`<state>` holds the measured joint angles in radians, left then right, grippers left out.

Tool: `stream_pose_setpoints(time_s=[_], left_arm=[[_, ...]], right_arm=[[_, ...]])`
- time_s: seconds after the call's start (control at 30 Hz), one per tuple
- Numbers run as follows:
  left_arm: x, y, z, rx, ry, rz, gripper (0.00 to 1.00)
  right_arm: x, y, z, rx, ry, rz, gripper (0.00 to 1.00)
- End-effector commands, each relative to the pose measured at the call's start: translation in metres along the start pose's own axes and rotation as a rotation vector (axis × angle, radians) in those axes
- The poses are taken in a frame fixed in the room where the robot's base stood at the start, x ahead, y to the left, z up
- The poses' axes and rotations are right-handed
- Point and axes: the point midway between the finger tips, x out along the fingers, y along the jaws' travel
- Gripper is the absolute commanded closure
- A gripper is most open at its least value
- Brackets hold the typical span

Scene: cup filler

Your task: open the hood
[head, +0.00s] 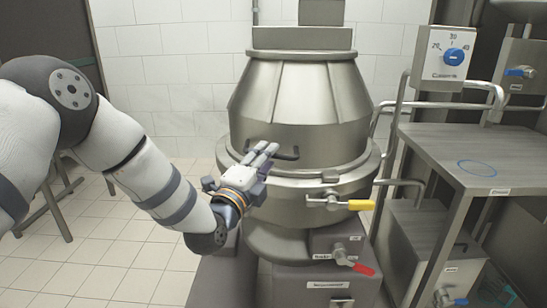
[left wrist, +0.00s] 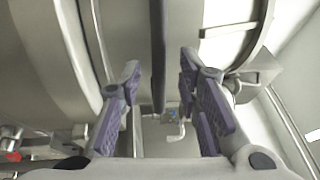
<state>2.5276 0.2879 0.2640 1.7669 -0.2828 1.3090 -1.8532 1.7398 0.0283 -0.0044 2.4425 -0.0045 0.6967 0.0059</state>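The hood (head: 300,100) is a large steel cone on top of the round machine, and it sits down on the wide rim (head: 340,180) below it. A dark bar handle (head: 288,154) sticks out from the hood's lower front. My left gripper (head: 268,150) reaches in from the left at this handle. In the left wrist view the purple-padded fingers are spread apart, and the dark handle bar (left wrist: 158,60) shows between them with a gap on each side. My left gripper (left wrist: 160,95) is open there. My right gripper is in no view.
A yellow-handled valve (head: 358,205) and a red-handled valve (head: 360,268) stick out from the machine's front. A steel table (head: 470,150) with a blue ring mark and a box with a blue dial (head: 452,56) stand at the right.

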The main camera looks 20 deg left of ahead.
Motion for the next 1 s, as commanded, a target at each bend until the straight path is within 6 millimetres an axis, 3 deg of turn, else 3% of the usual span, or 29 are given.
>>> stream_pose_setpoints(time_s=[0.17,0.43,0.6,0.87,1.0], left_arm=[[0.021,0.002,0.000,0.000,-0.001,0.001,0.69],[0.024,0.001,0.000,-0.001,0.000,0.002,0.69],[0.023,0.001,0.000,-0.001,0.000,0.002,1.00],[0.024,-0.001,0.000,-0.001,0.000,0.001,1.00],[0.027,-0.018,0.000,-0.008,-0.001,-0.008,1.00]], right_arm=[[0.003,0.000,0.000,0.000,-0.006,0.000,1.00],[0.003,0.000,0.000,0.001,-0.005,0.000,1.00],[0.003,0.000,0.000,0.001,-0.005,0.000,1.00],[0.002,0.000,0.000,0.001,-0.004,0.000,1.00],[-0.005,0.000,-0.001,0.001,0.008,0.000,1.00]])
